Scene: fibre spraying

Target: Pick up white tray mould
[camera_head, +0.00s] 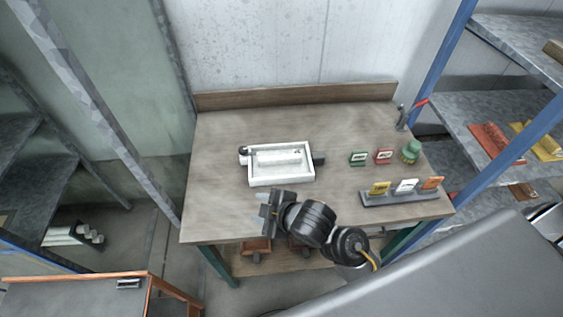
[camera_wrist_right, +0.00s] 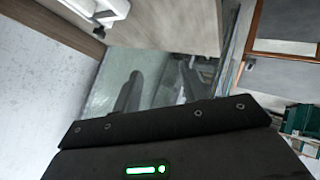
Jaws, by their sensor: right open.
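The white tray mould (camera_head: 281,178) lies flat on the wooden workbench (camera_head: 215,210), left of the bench's middle. It is a rectangular open tray with a raised bar inside and dark parts at its left and right ends. My right gripper (camera_head: 265,208) is at the front edge of the bench, nearer than the mould and apart from it. It is open and empty. In the right wrist view its two dark fingers (camera_wrist_right: 160,92) show apart, and a white piece, likely the mould (camera_wrist_right: 105,10), shows at the top left. My left gripper is not in view.
A grey rack (camera_head: 400,198) with yellow, white and orange cards lies at the front right. A blue-framed shelf (camera_head: 490,130) stands to the right. The bench's left side is clear.

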